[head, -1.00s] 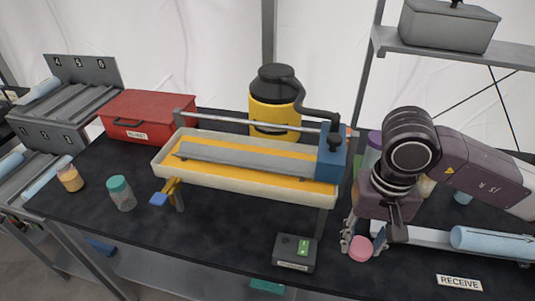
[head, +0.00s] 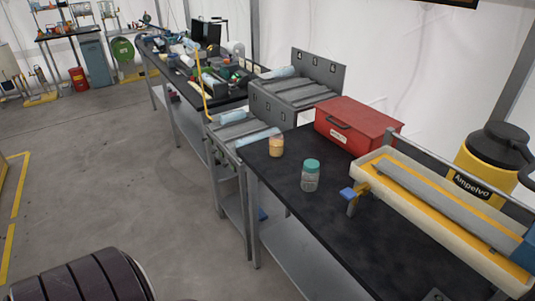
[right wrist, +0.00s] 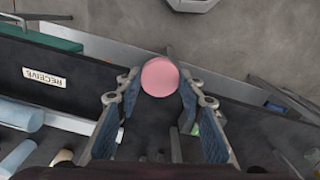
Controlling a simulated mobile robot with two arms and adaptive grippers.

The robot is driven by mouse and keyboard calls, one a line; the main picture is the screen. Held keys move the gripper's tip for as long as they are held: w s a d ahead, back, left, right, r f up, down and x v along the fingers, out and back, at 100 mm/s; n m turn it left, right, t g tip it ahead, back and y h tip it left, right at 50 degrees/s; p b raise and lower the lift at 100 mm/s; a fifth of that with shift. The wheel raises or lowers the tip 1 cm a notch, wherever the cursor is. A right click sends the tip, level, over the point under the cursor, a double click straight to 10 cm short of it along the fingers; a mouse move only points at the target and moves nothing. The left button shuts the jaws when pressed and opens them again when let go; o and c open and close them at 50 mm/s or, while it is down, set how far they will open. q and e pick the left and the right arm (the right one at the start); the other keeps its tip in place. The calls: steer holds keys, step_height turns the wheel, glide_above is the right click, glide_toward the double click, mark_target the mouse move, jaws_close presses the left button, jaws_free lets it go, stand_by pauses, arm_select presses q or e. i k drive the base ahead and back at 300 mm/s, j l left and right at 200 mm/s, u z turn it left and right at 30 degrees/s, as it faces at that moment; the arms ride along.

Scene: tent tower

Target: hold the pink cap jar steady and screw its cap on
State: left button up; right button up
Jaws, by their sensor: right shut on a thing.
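A round pink cap (right wrist: 160,77) shows face-on in the right wrist view. My right gripper (right wrist: 160,90) is shut on it, with a fingertip on either side. Whether a jar is joined to the cap cannot be told. No jar with a pink cap shows in the head view. A small orange-tan jar (head: 277,147) and a clear jar with a teal cap (head: 311,176) stand upright on the left part of the black table (head: 270,175). My left gripper is in neither current view.
A red box (head: 358,124) and a cream tray (head: 425,222) stand on the table, with a yellow-black container (head: 488,165) behind. A grey rack (head: 318,68) adjoins at the left. Open floor (head: 130,190) lies left of the table. A RECEIVE label (right wrist: 44,77) shows in the wrist view.

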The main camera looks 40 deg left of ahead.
mark_target(276, 140)
steer(key=k, duration=0.4)
steer(key=u, duration=1.25)
steer(key=i, duration=1.2)
steer(key=j+u, duration=0.05)
steer(key=j, duration=0.05)
